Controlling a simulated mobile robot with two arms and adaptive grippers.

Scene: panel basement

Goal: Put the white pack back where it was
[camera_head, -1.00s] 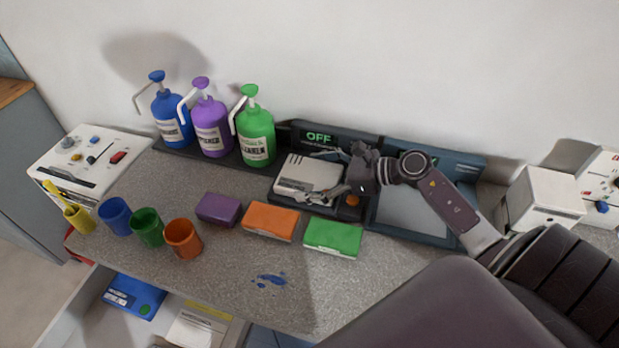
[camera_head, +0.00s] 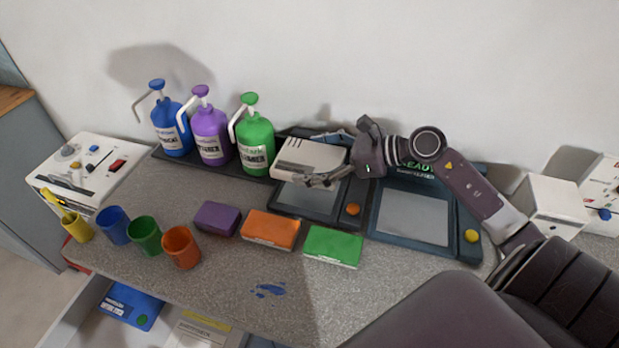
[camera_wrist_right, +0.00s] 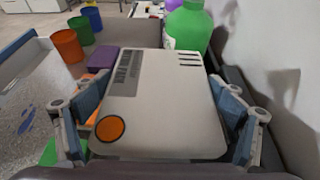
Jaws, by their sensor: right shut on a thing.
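The white pack (camera_head: 309,158) is held above the back of a dark device with a grey plate (camera_head: 312,200) and an orange button. In the right wrist view the pack (camera_wrist_right: 165,100) fills the middle, with an orange disc and dark slots on its top. My right gripper (camera_head: 326,158) is shut on the pack, with a finger along each side. The pack hides the device's display. My left gripper is not in view.
A second device (camera_head: 412,218) reading READY stands to the right. Blue, purple and green (camera_head: 255,142) pump bottles stand left of the pack. Purple, orange and green boxes (camera_head: 333,246) and several cups (camera_head: 182,246) are in front. An open drawer (camera_head: 75,310) holds packs.

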